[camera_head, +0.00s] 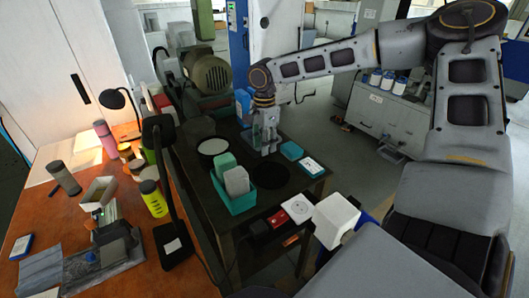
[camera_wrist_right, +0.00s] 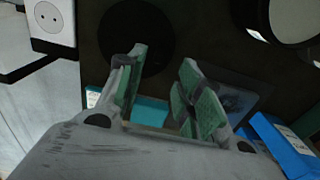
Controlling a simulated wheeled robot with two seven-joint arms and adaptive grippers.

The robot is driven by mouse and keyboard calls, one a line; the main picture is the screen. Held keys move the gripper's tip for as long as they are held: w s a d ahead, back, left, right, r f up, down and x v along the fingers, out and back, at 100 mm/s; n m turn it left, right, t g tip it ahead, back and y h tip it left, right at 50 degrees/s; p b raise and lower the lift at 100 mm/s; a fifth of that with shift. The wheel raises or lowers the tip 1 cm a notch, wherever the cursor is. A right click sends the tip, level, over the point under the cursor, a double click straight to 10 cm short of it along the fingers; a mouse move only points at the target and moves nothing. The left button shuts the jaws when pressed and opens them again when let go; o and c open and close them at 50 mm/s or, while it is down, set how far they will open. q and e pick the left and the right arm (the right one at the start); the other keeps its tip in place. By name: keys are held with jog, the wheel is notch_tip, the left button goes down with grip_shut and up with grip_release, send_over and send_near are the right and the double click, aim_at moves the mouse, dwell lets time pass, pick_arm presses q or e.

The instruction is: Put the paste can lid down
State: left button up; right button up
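My right gripper (camera_head: 267,145) is above the dark table, reaching in from the far side. In the right wrist view its green-padded fingers (camera_wrist_right: 160,95) stand apart and I see nothing held between them. A flat black disc (camera_head: 270,175) lies on the table just nearer than the gripper; it also shows in the wrist view (camera_wrist_right: 137,38). I cannot tell whether it is the paste can lid or a mat. A round, white-topped thing with a dark rim (camera_head: 213,147), possibly the paste can, stands to the left; its edge shows in the wrist view (camera_wrist_right: 295,18). My left gripper is out of view.
A teal bin (camera_head: 238,203) with pale blocks stands left of the black disc. A teal box (camera_head: 292,150) and a blue-and-white box (camera_head: 312,167) lie right of the gripper. A blue box (camera_head: 243,104) stands behind it. A white socket plate (camera_head: 298,208) is nearer.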

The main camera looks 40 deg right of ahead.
jog(key=shift+r, duration=2.45)
